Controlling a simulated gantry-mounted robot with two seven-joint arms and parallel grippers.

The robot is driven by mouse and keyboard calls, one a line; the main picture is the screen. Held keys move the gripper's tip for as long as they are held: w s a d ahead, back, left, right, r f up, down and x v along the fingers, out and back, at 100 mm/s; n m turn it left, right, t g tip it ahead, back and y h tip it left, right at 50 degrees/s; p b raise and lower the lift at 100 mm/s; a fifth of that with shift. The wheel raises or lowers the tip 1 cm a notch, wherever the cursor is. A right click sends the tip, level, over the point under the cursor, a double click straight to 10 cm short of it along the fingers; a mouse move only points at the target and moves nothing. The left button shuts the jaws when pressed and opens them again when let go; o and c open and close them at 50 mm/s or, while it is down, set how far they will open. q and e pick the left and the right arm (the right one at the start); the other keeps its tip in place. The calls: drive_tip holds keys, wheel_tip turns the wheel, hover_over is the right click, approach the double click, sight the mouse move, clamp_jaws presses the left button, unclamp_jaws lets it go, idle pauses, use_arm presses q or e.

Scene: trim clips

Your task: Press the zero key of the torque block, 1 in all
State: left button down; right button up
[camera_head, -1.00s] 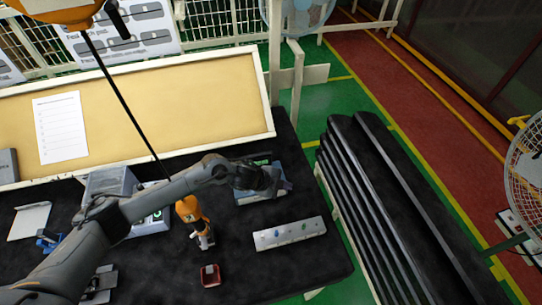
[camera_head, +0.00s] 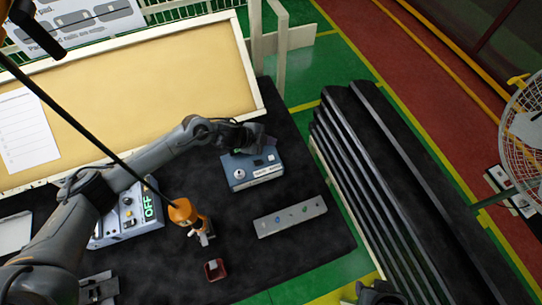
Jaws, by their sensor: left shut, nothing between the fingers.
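The torque block is most likely the blue-grey box (camera_head: 240,180) on the black table, with a pale label and small details on its front. Its zero key is too small to make out. My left gripper (camera_head: 264,142) is shut and empty, over the back right part of the box and hiding some of its top. I cannot tell whether it touches the box. A dark part that looks like my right gripper (camera_head: 378,293) shows at the bottom edge, cut off, and its fingers are unclear.
A grey control box (camera_head: 128,217) with a green "OFF" display stands left. An orange-and-white tool (camera_head: 184,213), a small red tray (camera_head: 214,269) and a pale strip with coloured pieces (camera_head: 290,216) lie nearer. Dark stacked panels (camera_head: 375,180) stand right. The table's front right is clear.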

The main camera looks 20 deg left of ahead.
use_arm(q)
drive_tip(key=shift+f, duration=0.15)
drive_tip(key=b, duration=0.7)
hover_over(269, 159)
wheel_tip(269, 159, down, 7)
drive_tip(key=shift+r, duration=0.15)
drive_tip(key=shift+w+f+b, duration=0.1)
drive_tip(key=shift+f+b, duration=0.2)
drive_tip(key=shift+f, duration=0.6)
drive_tip(key=shift+f+b, duration=0.45)
drive_tip(key=shift+f, duration=0.5)
idle(1.5)
drive_tip(key=shift+r, duration=0.2)
drive_tip(key=shift+r+p, duration=0.2)
drive_tip(key=shift+p, duration=0.15)
drive_tip(key=shift+r+p, duration=0.5)
